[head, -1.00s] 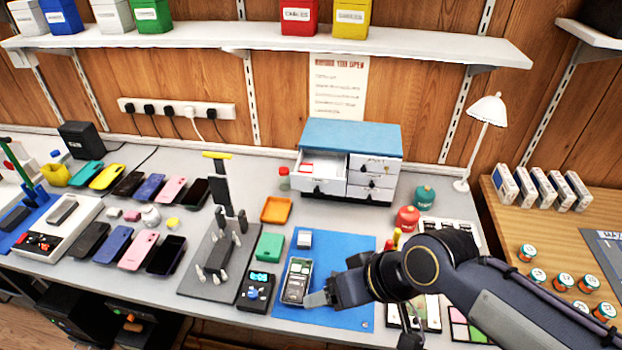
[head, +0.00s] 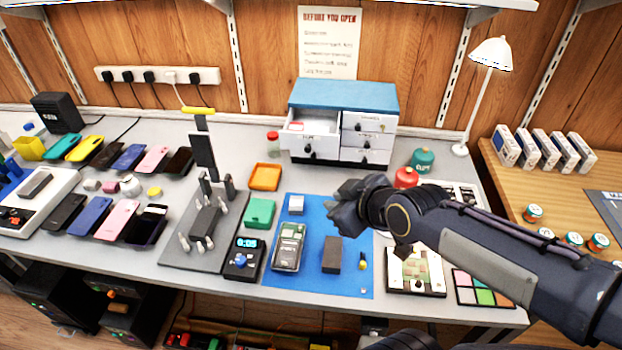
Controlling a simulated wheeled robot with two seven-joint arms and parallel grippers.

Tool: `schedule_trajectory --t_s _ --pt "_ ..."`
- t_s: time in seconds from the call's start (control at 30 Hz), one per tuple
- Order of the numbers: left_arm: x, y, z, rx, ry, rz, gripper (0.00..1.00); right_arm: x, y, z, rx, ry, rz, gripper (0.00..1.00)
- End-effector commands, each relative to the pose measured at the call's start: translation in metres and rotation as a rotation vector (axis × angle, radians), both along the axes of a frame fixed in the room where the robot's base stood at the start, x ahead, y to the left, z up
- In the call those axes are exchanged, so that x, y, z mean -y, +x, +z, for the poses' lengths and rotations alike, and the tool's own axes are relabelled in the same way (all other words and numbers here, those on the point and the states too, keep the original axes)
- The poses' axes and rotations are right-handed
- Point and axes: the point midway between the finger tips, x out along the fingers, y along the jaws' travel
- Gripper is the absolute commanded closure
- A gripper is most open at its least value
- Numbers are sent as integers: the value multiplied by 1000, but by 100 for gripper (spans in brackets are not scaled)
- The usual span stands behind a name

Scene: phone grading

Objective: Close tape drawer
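A small drawer cabinet (head: 343,95) with a blue top and white fronts stands at the back of the bench. Its left drawer (head: 309,146) is pulled out, and a red and white item shows inside. The label on that drawer is too small to read surely. The right-hand drawers (head: 366,140) look shut. My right gripper (head: 342,212) is over the blue mat, in front of the cabinet and apart from it. Its fingers are turned away and dark, so I cannot tell whether they are open or shut. My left gripper is not in view.
On the blue mat (head: 310,283) lie an opened phone (head: 289,246), a dark block (head: 332,254) and a small yellow-handled tool. An orange tray (head: 265,177) and a red-capped jar (head: 273,142) stand left of the open drawer. Red and teal canisters (head: 422,160) stand right of the cabinet.

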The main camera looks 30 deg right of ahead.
Motion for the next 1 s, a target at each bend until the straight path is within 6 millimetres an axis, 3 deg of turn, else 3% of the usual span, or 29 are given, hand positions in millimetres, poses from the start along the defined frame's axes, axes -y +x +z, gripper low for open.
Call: schedule_trajectory --t_s 0.03,0.1,0.3,0.4,0.53,0.73,1.0 --pt "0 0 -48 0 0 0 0 16 18 -41 68 -132 41 92" --pt "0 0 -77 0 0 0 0 35 41 -56 173 -332 107 100" --pt "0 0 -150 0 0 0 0 61 86 -92 421 -874 289 100" --pt "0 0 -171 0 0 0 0 63 96 -102 510 -1068 353 100" --pt "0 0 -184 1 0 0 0 61 102 -105 580 -1215 398 100" --pt "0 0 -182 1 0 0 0 59 114 -101 604 -1260 413 100" --pt "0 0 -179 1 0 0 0 58 166 -100 603 -1256 414 100"
